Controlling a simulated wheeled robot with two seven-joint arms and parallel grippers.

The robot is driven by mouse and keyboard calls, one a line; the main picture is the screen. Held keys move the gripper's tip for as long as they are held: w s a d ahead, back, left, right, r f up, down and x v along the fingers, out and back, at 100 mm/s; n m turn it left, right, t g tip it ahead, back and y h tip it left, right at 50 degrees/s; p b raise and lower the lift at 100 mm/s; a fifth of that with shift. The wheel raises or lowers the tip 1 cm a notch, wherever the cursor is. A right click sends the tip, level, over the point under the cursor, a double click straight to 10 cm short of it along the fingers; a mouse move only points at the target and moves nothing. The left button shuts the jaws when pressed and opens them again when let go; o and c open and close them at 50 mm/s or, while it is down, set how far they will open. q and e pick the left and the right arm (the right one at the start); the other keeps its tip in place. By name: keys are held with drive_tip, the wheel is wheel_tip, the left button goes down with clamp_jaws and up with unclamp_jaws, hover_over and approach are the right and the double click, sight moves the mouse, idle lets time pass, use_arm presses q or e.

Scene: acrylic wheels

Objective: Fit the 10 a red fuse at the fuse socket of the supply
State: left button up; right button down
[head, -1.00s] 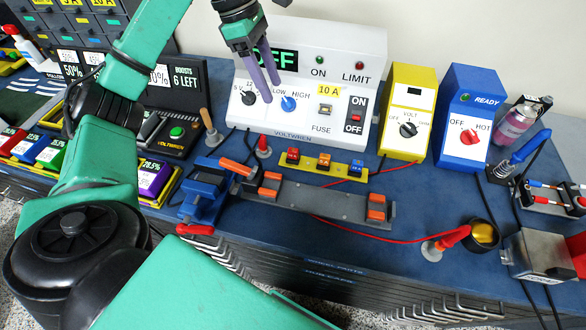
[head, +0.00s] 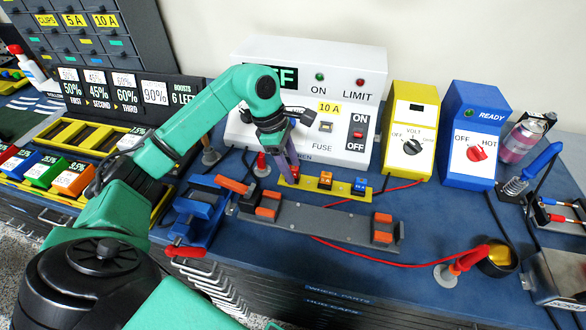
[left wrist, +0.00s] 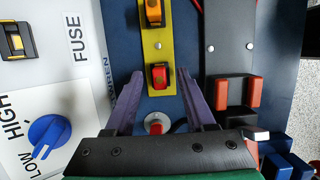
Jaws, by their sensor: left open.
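The red fuse (head: 293,173) sits at the left end of the yellow fuse strip (head: 342,188), partly hidden by my left gripper in the head view. My left gripper (head: 288,171) is open and points down over it. In the left wrist view the red fuse (left wrist: 160,76) shows between the two purple fingertips, with a gap on each side. I cannot tell how far the tips reach down beside it. The fuse socket (head: 326,127) is on the white supply's (head: 345,85) front, under the 10 A label. My right gripper is not in view.
An orange fuse (head: 325,180) and a blue fuse (head: 359,186) share the strip. A grey fixture with orange blocks (head: 335,225) and a blue vise (head: 200,212) lie in front. A red cable (head: 400,262) crosses the mat. Yellow (head: 411,130) and blue (head: 470,135) units stand right.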

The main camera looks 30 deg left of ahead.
use_arm(q)
clamp_jaws()
